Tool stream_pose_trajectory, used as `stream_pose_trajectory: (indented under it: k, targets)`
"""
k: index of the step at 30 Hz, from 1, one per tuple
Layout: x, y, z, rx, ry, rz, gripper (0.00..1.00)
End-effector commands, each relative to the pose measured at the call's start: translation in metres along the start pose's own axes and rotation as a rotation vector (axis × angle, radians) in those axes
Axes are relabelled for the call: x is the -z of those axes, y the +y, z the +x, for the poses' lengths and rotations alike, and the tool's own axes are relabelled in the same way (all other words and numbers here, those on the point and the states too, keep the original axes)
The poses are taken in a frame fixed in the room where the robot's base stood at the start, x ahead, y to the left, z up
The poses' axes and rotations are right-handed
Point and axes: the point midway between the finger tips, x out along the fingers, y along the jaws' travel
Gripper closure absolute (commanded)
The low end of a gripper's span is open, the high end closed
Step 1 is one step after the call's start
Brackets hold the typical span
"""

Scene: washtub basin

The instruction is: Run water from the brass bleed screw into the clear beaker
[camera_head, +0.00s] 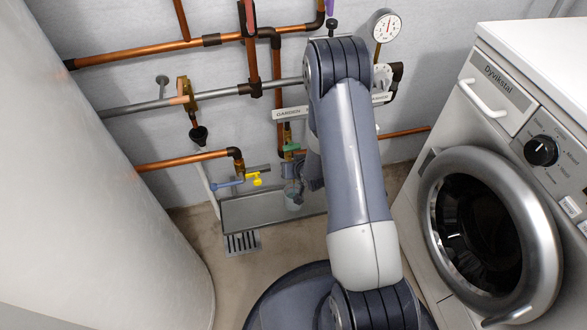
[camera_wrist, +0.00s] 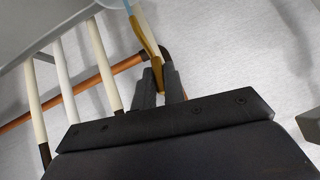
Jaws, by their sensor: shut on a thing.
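The clear beaker (camera_head: 293,198) stands in the grey trough below the pipes, partly hidden behind my arm; its content is too small to tell. A brass piece (camera_head: 288,134), probably the bleed screw, shows above it below the label plate. In the wrist view, a curved brass piece (camera_wrist: 146,38) runs down between my fingertips. My gripper (camera_wrist: 159,84) is shut on it. A pale blue strip (camera_wrist: 128,7) touches the brass piece's far end; I cannot tell if it is water. In the head view my arm hides most of the gripper.
A washing machine (camera_head: 490,215) stands close on the right, a white tank (camera_head: 90,180) on the left.

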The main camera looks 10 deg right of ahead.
Motion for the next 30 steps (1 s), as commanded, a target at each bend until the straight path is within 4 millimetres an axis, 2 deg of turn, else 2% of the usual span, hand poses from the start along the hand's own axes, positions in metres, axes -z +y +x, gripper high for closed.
stream_pose_trajectory:
  k: [16,17,19,26,30]
  targets:
    - [0.001,0.000,0.000,-0.015,0.002,-0.015,1.00]
    - [0.001,0.000,0.000,-0.015,0.002,-0.015,0.87]
    - [0.001,0.000,0.000,-0.015,0.002,-0.015,0.81]
    - [0.001,0.000,0.000,-0.014,0.001,-0.015,0.80]
    - [0.002,0.000,-0.011,-0.015,0.000,-0.014,0.80]
